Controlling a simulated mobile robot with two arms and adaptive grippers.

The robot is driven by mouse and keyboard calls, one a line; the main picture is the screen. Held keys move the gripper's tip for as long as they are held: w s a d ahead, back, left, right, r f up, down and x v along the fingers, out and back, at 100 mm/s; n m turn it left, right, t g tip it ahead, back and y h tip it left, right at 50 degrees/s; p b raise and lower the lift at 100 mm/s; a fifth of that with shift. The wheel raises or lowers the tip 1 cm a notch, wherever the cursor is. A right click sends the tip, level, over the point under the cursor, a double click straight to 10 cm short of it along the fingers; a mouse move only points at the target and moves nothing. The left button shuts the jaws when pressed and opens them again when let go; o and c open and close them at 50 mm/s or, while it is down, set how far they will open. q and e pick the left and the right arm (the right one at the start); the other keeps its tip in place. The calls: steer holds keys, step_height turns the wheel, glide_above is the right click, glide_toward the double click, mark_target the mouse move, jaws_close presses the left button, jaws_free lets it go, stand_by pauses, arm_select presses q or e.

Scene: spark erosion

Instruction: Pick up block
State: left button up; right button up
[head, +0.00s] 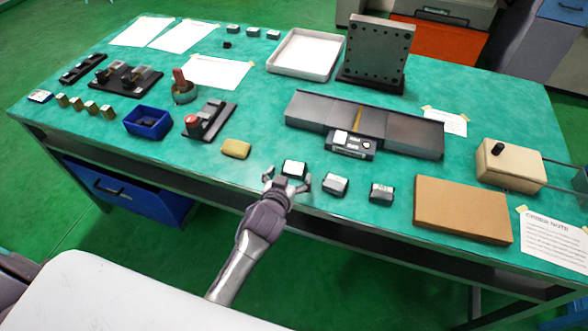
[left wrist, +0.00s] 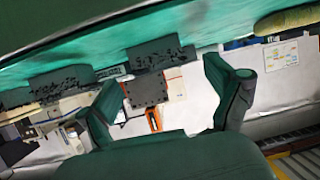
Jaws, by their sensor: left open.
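Several small blocks with dark sides and pale grey tops are on the green table. Three stand near its front edge in the head view: the left block (head: 294,169), the middle block (head: 335,186) and the right block (head: 381,192). My left gripper (head: 287,179) is open at the table's front edge, its fingers spread just in front of the left block. I cannot tell whether they touch it. In the left wrist view the open fingers (left wrist: 168,98) show with nothing clearly held between them. My right gripper is not in view.
A yellow sponge-like piece (head: 236,148) lies left of the gripper. A blue bin (head: 148,122) and a dark fixture (head: 209,121) are further left. A long grey device (head: 405,132) stands behind the blocks. A brown box (head: 462,210) lies to the right.

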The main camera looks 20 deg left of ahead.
mark_target(295, 165)
arm_select(q)
steer(key=x, duration=0.5)
steer(key=shift+f, duration=0.2)
steer(key=c, duration=1.5)
steer(key=shift+r, duration=0.15)
jaws_close()
steer(key=shift+r+p, duration=0.15)
steer(key=shift+p, duration=0.25)
